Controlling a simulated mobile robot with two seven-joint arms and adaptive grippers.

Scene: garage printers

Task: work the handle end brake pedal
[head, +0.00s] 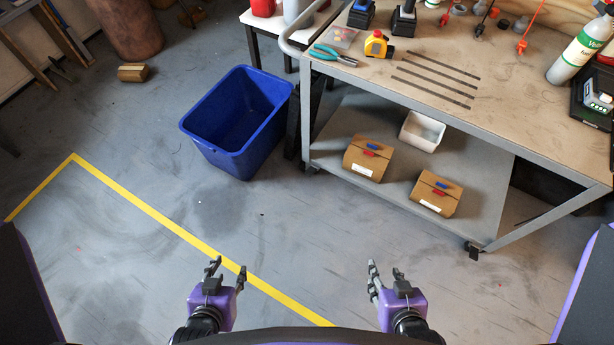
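The cart (470,150) is a grey metal workbench with a wooden top and a lower shelf. Its curved push handle (291,40) is at the left end. Below that end, a dark caster (313,169) shows only in part beside the left leg; I cannot make out a brake pedal there. At the near right corner, another caster with a dark tab (474,252) shows. My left gripper (227,272) is open and empty over the floor, near the yellow line. My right gripper (385,273) is open and empty over the floor, in front of the cart.
A blue bin (240,120) stands on the floor just left of the handle end. Two cardboard boxes (368,158) and (436,193) and a white tray (422,131) are on the lower shelf. Tools lie on top. The floor before the cart, with a yellow line (150,208), is clear.

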